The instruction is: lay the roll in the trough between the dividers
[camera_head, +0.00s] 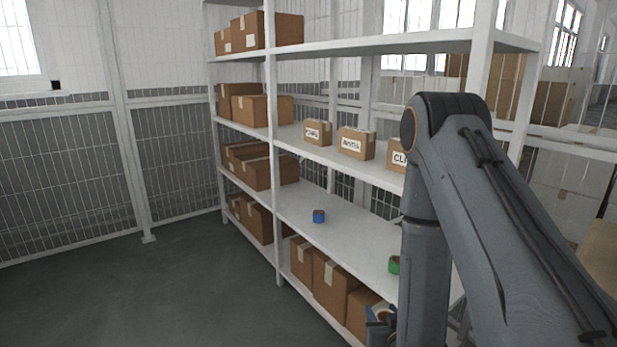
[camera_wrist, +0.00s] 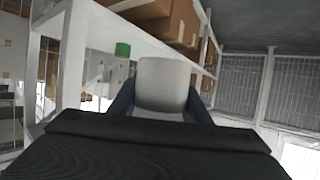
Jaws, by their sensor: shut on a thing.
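My gripper (camera_wrist: 163,103) is shut on a pale grey-white roll (camera_wrist: 165,82), which sits between its two dark blue fingers in the wrist view. In the head view my gripper (camera_head: 380,320) shows low at the right, partly behind my arm, in front of the shelf rack; the held roll is hard to make out there. A green roll (camera_head: 394,265) stands on the lower shelf beside my arm, and it also shows in the wrist view (camera_wrist: 123,49). A blue roll (camera_head: 318,216) stands farther left on that shelf. I cannot make out the trough or its dividers.
The white rack's lower shelf (camera_head: 345,240) has bare room around the blue roll. Small labelled boxes (camera_head: 355,143) stand on the shelf above. Larger cartons (camera_head: 330,283) fill the bottom level. A rack post (camera_head: 274,150) stands in front. The floor (camera_head: 150,290) at left is clear.

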